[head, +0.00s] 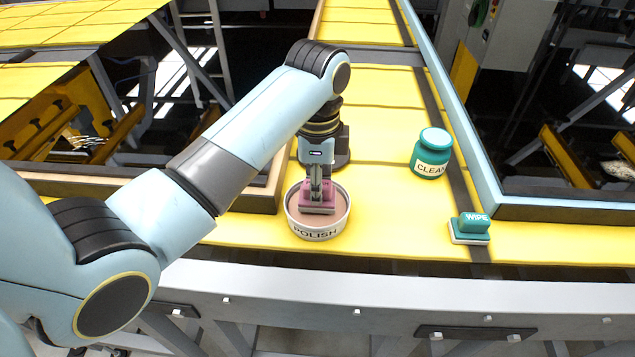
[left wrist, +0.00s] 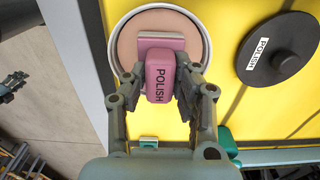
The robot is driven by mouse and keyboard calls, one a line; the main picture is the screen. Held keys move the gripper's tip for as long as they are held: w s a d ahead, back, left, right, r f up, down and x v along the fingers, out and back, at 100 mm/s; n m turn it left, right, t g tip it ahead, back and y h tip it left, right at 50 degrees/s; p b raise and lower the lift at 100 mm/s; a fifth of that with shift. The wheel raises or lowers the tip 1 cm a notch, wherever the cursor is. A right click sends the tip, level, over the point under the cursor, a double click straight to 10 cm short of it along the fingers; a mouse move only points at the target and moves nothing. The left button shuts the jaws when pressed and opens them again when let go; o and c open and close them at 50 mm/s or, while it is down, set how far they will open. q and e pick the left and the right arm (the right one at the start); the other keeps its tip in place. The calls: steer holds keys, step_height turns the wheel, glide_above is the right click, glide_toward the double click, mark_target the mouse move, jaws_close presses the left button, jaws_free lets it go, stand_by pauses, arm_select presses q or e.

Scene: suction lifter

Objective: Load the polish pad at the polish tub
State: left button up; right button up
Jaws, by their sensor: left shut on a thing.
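The polish pad (head: 317,206) is pink, with a handle marked POLISH (left wrist: 158,82). My left gripper (head: 316,187) is shut on its handle, with a finger on each side in the left wrist view (left wrist: 181,84). The polish tub (head: 318,235) is a round white tub of pinkish-brown paste, also seen in the left wrist view (left wrist: 118,62). The pad's flat base is inside the tub's rim, at or just above the paste; contact cannot be told. A small dark claw at the left wrist view's left edge looks like my right gripper (left wrist: 12,86); its jaws are unclear.
A black round lid (left wrist: 290,32) marked POLISH lies on the yellow table beside the tub. A teal CLEAN jar (head: 431,152) and a teal WIPE pad (head: 474,226) stand to the right. Yellow surface between tub and jar is clear. A pale rail (head: 350,290) runs along the front.

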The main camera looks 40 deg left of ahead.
arm_select(q)
steer(key=shift+s+f, duration=0.1)
steer(key=shift+f, duration=0.45)
stand_by(1.7)
steer(key=shift+r, duration=3.55)
